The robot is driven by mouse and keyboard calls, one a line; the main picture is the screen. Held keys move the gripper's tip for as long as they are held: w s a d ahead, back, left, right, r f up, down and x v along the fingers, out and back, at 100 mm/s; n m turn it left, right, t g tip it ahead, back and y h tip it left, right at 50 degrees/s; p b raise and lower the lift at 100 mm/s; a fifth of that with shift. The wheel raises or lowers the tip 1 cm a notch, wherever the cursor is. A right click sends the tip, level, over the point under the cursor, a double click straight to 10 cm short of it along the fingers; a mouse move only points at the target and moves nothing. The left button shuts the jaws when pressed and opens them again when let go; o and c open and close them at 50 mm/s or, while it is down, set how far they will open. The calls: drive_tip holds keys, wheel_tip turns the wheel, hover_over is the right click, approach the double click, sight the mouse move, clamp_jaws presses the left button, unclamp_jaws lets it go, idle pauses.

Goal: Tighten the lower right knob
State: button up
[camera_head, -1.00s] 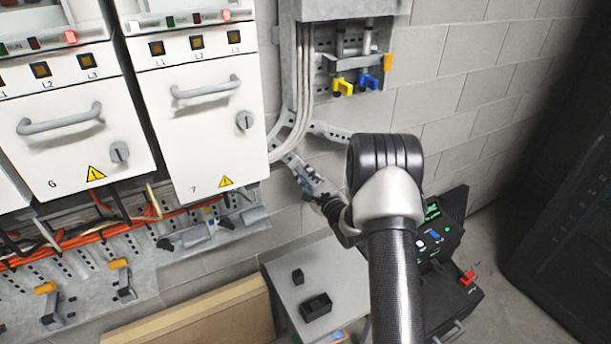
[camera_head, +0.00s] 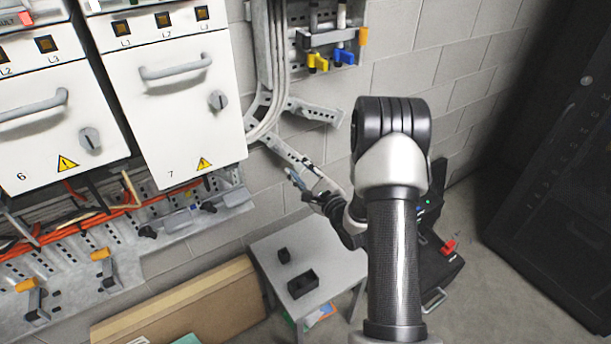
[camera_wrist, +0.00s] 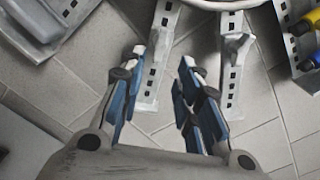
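Several knobs show in the head view, and I cannot tell for sure which is the lower right one. A grey rotary knob (camera_head: 217,100) is on the right side of drawer 7, and another (camera_head: 89,138) is on drawer 6. Two dark knobs sit on the rail below the drawers, one at right (camera_head: 208,207) and one further left (camera_head: 147,232). My gripper (camera_head: 298,182) is in front of the wall, right of these knobs and apart from them. In the wrist view my gripper (camera_wrist: 160,78) is open, with nothing between its blue-padded fingers.
Perforated metal rails (camera_wrist: 155,50) and the block wall lie beyond the fingers. Yellow (camera_head: 318,63) and blue (camera_head: 345,57) valve handles are at upper right. A grey table (camera_head: 335,265) with black boxes stands below my arm, beside a cardboard box (camera_head: 190,305). A dark cabinet (camera_head: 560,190) is at right.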

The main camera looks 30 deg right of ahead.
drive_tip(key=s, duration=0.3)
drive_tip(key=shift+r, duration=0.1)
idle(0.4)
wheel_tip(320, 180, up, 6)
drive_tip(key=w+a+n+g+h, duration=0.1)
drive_tip(key=w+a+n+g, duration=0.15)
drive_tip(key=n, duration=0.45)
drive_tip(key=s+a+r+n+g+h, duration=0.2)
drive_tip(key=s+a+r+n+g, duration=0.3)
drive_tip(key=s+r+n, duration=0.3)
drive_tip(key=s+a+n+g, duration=0.2)
drive_tip(key=s+a+n, duration=0.2)
drive_tip(key=s, duration=0.4)
drive_tip(key=s+a+r+n+g+y, duration=0.1)
drive_tip(key=s+a+n, duration=0.3)
drive_tip(key=s, duration=0.5)
drive_tip(key=s+a+n+g+y, duration=0.1)
drive_tip(key=s+a+n, duration=0.3)
drive_tip(key=s, duration=0.5)
drive_tip(key=shift+s+a+r+n+g, duration=0.3)
drive_tip(key=shift+n+g, duration=0.1)
drive_tip(key=shift+g, duration=0.45)
